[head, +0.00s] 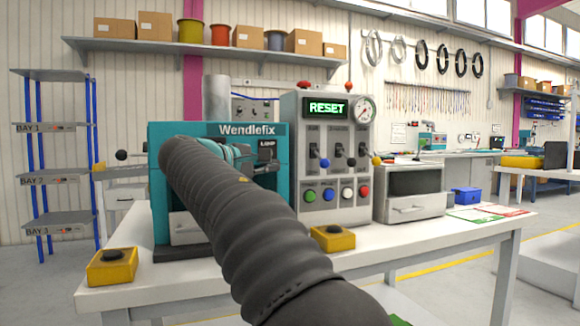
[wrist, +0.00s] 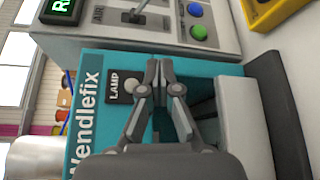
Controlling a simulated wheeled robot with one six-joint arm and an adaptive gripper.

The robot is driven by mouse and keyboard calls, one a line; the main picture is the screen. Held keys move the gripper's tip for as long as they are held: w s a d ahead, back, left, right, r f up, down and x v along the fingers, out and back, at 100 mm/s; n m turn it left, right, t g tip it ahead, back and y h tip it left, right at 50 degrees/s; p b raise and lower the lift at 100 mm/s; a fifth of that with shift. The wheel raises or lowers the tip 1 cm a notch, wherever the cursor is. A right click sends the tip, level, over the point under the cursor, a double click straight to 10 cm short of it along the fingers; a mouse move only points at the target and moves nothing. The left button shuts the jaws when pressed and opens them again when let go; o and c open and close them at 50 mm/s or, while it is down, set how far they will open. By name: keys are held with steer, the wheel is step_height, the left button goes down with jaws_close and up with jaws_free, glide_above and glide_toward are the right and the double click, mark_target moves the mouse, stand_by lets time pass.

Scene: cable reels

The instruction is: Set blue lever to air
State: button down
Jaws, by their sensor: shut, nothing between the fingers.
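The blue lever (head: 325,163) is the leftmost of three levers on a grey control box, with its blue knob low on its plate. In the wrist view, the grey shaft of a lever (wrist: 138,12) shows at the top edge, cut off by the frame, with the label AIR (wrist: 98,16) beside its slot. My gripper (wrist: 157,64) is shut and empty in front of the teal Wendlefix machine (wrist: 88,75), by its LAMP plate (wrist: 118,88). It is apart from the lever. In the head view, my arm hides part of the machine.
The control box (head: 298,110) shows RESET and carries a gauge (head: 362,109). Below the levers are green, blue, white and red buttons (head: 364,192). A grey drawer unit (head: 413,192) stands right.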

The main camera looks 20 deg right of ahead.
mark_target(320, 158)
steer(key=x, duration=0.9)
steer(key=shift+d, duration=0.1)
steer(key=shift+s+d+r+b, duration=0.15)
steer(key=shift+s+d+b, duration=0.05)
steer(key=shift+s+d, duration=0.35)
steer(key=shift+s+d+r+b, duration=0.2)
steer(key=shift+s+d, duration=0.25)
steer(key=shift+d, duration=0.2)
steer(key=shift+s+d, duration=0.3)
steer(key=shift+r, duration=0.15)
steer(key=shift+s+r+n+p, duration=0.15)
steer(key=shift+n+p, duration=0.15)
steer(key=shift+p, duration=0.55)
